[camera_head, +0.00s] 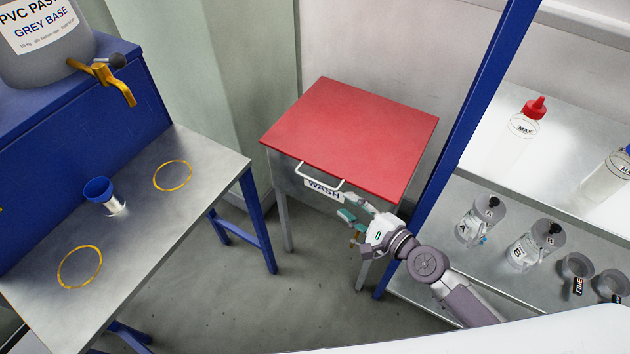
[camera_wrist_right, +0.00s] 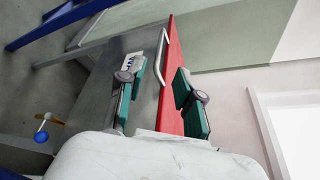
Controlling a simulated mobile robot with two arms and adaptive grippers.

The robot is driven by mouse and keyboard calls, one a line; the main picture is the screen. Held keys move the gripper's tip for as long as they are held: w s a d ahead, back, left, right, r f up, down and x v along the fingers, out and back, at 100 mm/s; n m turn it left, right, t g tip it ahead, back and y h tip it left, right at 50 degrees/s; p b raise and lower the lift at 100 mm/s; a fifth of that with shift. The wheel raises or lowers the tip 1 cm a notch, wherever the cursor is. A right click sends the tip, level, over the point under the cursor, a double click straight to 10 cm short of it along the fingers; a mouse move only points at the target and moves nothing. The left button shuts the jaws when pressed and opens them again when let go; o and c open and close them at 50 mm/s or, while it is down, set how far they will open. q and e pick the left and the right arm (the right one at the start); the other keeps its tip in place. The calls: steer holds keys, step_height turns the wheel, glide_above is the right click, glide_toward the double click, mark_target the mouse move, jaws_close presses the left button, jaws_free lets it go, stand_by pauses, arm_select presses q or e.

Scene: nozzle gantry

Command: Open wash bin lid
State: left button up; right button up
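The wash bin has a flat red lid (camera_head: 350,135), which is shut. A pale bar handle (camera_head: 319,178) is on the lid's front edge, above a WASH label (camera_head: 323,190) on the grey bin front. My right gripper (camera_head: 350,216) is just in front of the bin, below and to the right of the handle, and apart from it. In the right wrist view the gripper (camera_wrist_right: 158,92) is open and empty. The red lid (camera_wrist_right: 174,75) and the handle (camera_wrist_right: 136,60) show beyond its fingers. My left gripper is not in view.
A grey table (camera_head: 140,235) with a blue cup (camera_head: 99,190) stands at left, below a PVC paste container (camera_head: 40,45). At right a blue post (camera_head: 455,140) and a shelf (camera_head: 490,150) with bottles and jars flank my right arm. Floor between is clear.

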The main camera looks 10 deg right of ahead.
mark_target(319, 184)
steer(key=x, duration=1.3)
steer(key=shift+f+b, duration=0.1)
steer(key=shift+b, duration=0.2)
jaws_close()
